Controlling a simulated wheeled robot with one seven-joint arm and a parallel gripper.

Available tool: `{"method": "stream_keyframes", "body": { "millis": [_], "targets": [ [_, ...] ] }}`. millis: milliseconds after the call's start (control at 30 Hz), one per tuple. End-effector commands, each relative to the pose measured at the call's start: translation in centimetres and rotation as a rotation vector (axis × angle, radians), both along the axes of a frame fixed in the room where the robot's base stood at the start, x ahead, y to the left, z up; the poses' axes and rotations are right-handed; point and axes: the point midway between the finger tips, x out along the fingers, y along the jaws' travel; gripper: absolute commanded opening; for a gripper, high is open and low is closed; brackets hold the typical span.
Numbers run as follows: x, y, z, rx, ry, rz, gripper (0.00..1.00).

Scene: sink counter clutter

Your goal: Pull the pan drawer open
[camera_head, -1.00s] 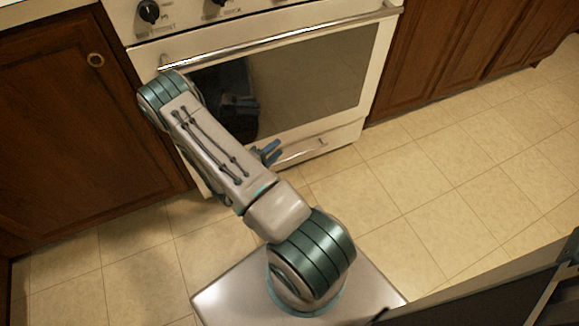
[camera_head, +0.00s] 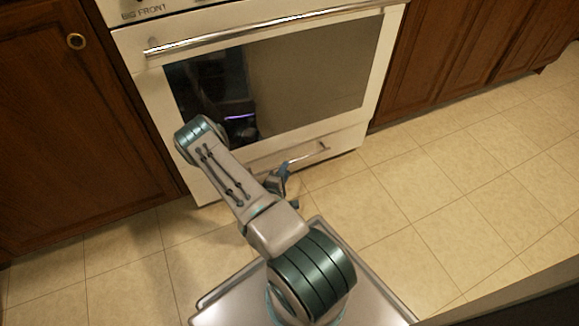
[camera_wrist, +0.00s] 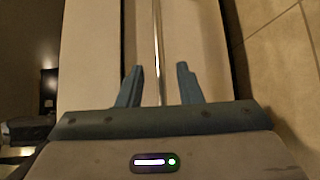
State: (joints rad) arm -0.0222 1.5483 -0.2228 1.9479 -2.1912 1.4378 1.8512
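The pan drawer (camera_head: 344,142) is the low white front beneath the oven door and looks shut. Its handle (camera_head: 310,154) is a thin metal bar; my arm hides its left part. My gripper (camera_head: 284,168) is at the left part of the handle in the head view, small and partly hidden by my arm. In the wrist view my gripper (camera_wrist: 158,85) is open, with one blue-grey finger on each side of the handle bar (camera_wrist: 157,45). A gap shows between the bar and each finger. I cannot tell how deep the bar sits between them.
The oven door (camera_head: 345,65) with its long handle (camera_head: 270,33) is above the drawer. Wooden cabinets (camera_head: 70,130) stand to the left and more (camera_head: 450,50) to the right. The tiled floor (camera_head: 430,180) in front and to the right is clear.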

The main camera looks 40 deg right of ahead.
Motion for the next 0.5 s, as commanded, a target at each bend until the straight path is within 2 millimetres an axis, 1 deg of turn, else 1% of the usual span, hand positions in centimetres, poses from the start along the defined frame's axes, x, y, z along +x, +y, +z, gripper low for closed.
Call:
{"method": "stream_keyframes", "body": {
  "millis": [33,100,200,333,500],
  "targets": [
    [0.5,-0.9,-0.6,-0.001,-0.002,-0.001,0.32],
    [1.1,-2.0,-0.7,-0.001,-0.001,-0.002,0.32],
    [1.9,-3.1,-0.8,0.000,-0.002,-0.001,0.32],
    [2.4,-4.0,-0.8,-0.001,0.001,0.000,0.32],
    [2.6,-4.3,-0.7,-0.001,0.001,0.000,0.32]
  ]
}}
